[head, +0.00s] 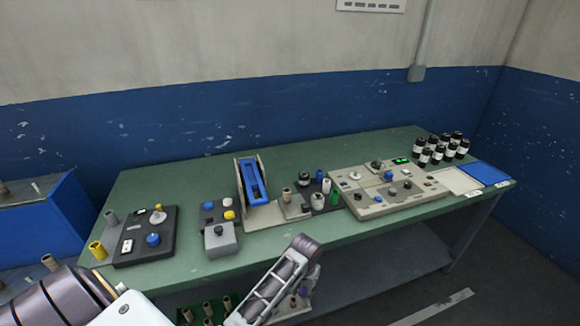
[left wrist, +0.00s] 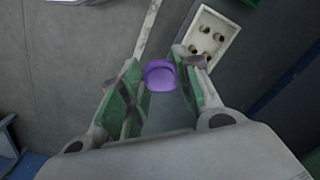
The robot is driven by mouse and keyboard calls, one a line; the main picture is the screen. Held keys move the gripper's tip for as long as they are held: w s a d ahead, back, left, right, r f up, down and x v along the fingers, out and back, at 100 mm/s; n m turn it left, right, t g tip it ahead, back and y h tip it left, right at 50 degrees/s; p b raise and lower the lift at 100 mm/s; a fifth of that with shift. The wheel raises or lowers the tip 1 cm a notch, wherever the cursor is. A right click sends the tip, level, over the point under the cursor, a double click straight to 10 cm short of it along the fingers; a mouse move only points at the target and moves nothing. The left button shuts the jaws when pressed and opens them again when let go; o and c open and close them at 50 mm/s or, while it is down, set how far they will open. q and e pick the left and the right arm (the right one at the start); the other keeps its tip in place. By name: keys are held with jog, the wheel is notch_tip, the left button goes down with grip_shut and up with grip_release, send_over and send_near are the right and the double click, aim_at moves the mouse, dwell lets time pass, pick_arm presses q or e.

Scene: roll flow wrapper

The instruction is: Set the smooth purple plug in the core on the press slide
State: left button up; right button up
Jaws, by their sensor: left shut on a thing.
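The smooth purple plug (left wrist: 161,76) sits between the green-padded fingers of my left gripper (left wrist: 157,68) in the left wrist view. The gripper is shut on it, and grey floor lies below. The plug is well apart from the core. My right gripper is not in view.
A beige tray (left wrist: 205,45) with several small pieces lies beyond the fingers. In the head view a grey box (head: 220,240), a beige control panel (head: 375,205) and several black jars (head: 440,148) stand on the table. Tubes stand low at the front (head: 207,308).

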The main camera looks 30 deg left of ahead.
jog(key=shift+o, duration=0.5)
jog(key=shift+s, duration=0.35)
pick_arm(q)
jog(key=shift+r, duration=0.1)
